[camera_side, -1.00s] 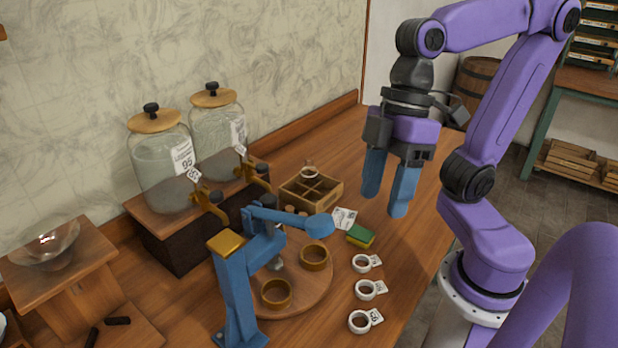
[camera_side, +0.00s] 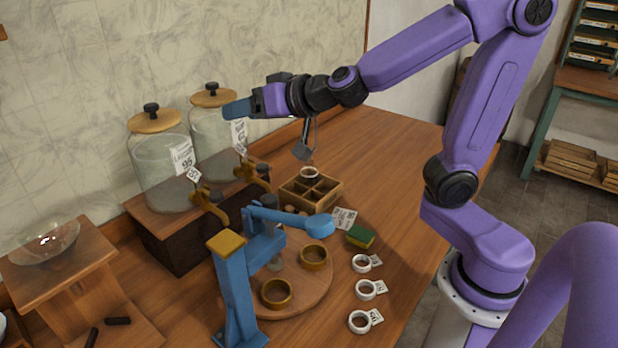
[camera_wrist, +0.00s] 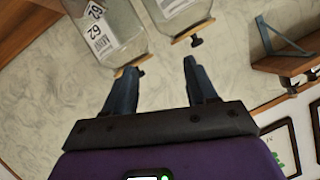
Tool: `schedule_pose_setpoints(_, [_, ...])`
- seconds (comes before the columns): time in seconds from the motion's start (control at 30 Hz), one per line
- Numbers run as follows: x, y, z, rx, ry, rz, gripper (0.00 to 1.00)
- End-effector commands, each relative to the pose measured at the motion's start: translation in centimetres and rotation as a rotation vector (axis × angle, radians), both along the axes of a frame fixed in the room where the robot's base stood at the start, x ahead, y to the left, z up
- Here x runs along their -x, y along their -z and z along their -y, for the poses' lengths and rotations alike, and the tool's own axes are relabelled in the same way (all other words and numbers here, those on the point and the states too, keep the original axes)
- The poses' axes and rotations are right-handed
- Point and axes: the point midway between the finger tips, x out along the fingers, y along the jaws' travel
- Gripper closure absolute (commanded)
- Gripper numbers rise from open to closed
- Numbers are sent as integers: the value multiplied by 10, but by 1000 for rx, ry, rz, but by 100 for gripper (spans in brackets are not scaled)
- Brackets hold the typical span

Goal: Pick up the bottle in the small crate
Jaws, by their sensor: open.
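The small wooden crate (camera_side: 322,202), split into compartments, sits on the bench in the middle of the side view. A small round pale-rimmed item, apparently the bottle (camera_side: 309,173), is in its back compartment; most of it is hidden by the crate walls. My gripper (camera_side: 237,108) is up and to the left of the crate, lying level and pointing left at the height of the glass jars. In the wrist view my gripper (camera_wrist: 164,68) has its two blue fingers apart with nothing between them. The crate and bottle are out of the wrist view.
Two large lidded glass jars (camera_side: 160,165) with taps stand on a wooden stand, close to my gripper; they show upside down in the wrist view (camera_wrist: 105,30). A blue lever stand (camera_side: 238,290), a green-yellow sponge (camera_side: 360,236) and several white tagged rings lie nearer. The bench right of the crate is clear.

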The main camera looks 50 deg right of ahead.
Motion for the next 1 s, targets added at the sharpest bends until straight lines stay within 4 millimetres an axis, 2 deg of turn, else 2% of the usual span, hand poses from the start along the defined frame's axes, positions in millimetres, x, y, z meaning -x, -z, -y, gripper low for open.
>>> schedule_pose_setpoints(0.03, [-7, 5, 22, 26, 107, 0, 43])
schedule_pose_setpoints(0.1, [-11, 11, 53, 70, 252, -5, 43])
schedule_pose_setpoints(0.2, [-8, 19, 89, 130, 421, -23, 43])
schedule_pose_setpoints(0.4, [11, 31, 143, 250, 687, -82, 43])
schedule_pose_setpoints(0.53, [29, 36, 171, 328, 837, -133, 43])
schedule_pose_setpoints(1.0, [29, 130, 171, 337, 826, -135, 43])
